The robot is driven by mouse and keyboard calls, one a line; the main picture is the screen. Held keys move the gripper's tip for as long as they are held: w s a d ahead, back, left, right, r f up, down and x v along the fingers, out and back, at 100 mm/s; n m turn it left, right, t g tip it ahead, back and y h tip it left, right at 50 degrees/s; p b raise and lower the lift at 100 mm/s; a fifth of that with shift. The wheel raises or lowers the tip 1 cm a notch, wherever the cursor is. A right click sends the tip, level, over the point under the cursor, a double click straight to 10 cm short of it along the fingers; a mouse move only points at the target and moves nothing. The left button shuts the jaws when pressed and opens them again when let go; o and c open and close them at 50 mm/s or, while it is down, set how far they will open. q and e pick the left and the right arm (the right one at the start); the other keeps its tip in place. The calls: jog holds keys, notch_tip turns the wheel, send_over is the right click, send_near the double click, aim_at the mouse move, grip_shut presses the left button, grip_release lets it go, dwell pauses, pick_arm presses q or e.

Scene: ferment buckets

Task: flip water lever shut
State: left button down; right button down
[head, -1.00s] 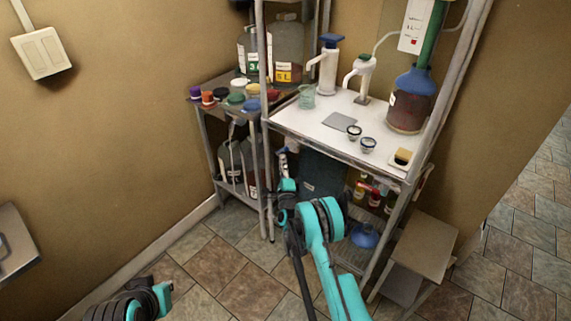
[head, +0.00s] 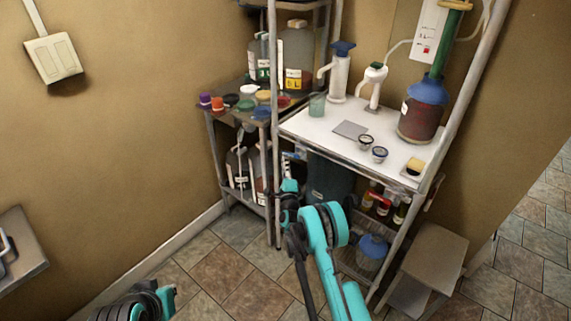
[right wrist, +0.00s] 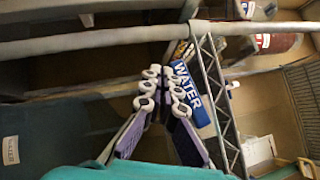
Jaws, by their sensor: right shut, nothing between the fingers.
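A blue piece with the white word WATER (right wrist: 192,88) shows in the right wrist view, just right of my fingertips. I cannot tell whether it is the lever handle itself or a label on it. A small blue patch (head: 301,155) shows under the shelf top near its left post in the head view. My right gripper (right wrist: 162,88) is shut and empty, its fingertips close beside the WATER piece; contact cannot be told. In the head view my right wrist is in front of that post and partly hides the area. My left gripper is out of view; only part of that arm shows.
The white shelf top (head: 337,130) carries pumps, small cups and a blue-topped carboy (head: 420,116). A grey lattice strut (right wrist: 222,105) stands right of the fingers. A dark bin (right wrist: 45,120) is at the left. A stool (head: 432,252) stands at the right.

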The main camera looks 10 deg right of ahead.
jog(key=v, duration=0.7)
jog(key=shift+s, duration=0.25)
jog(key=shift+a, duration=0.1)
